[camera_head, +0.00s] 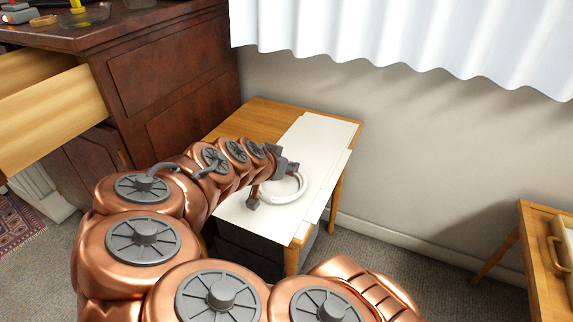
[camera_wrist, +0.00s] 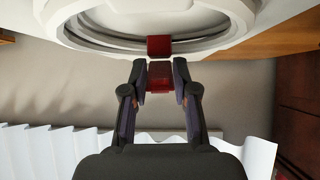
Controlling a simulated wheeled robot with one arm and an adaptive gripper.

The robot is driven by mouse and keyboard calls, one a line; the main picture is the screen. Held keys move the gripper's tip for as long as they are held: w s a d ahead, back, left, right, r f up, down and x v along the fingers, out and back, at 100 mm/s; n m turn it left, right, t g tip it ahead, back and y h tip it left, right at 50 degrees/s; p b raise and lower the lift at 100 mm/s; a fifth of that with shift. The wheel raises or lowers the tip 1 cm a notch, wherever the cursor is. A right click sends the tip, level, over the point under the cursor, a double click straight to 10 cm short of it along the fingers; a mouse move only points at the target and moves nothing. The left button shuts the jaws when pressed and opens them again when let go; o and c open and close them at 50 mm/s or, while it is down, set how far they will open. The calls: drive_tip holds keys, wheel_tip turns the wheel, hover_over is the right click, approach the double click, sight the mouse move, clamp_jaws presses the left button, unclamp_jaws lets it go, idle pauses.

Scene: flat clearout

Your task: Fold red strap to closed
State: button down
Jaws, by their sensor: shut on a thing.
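A round white ring-shaped object (camera_head: 288,196) lies on white sheets on a small wooden table in the head view. In the wrist view its white rim (camera_wrist: 235,38) fills the top of the picture. The red strap (camera_wrist: 159,77) is between my gripper's two fingertips (camera_wrist: 160,68), which are shut on it. A second red piece (camera_wrist: 159,45) sits on the rim just beyond the fingertips. I cannot tell whether the two red parts join. In the head view my gripper (camera_head: 272,186) is at the ring's left side and hides part of it.
The white sheets (camera_head: 316,138) cover much of the small table (camera_head: 262,110). A dark wooden cabinet (camera_head: 165,75) with open drawers (camera_head: 52,115) stands at left. A white curtain (camera_head: 400,30) hangs over the wall behind. Another wooden table (camera_head: 540,225) is at right, with carpet between.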

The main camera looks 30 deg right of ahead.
drive_tip(key=c, duration=0.9)
unclamp_jaws()
drive_tip(key=shift+o, duration=0.2)
drive_tip(key=v, duration=0.6)
drive_tip(key=shift+a+r, duration=0.2)
drive_tip(key=shift+r, duration=0.05)
drive_tip(key=shift+s+a+r, duration=0.2)
drive_tip(key=shift+s+a, duration=0.05)
drive_tip(key=shift+a, duration=0.1)
drive_tip(key=shift+c, duration=0.3)
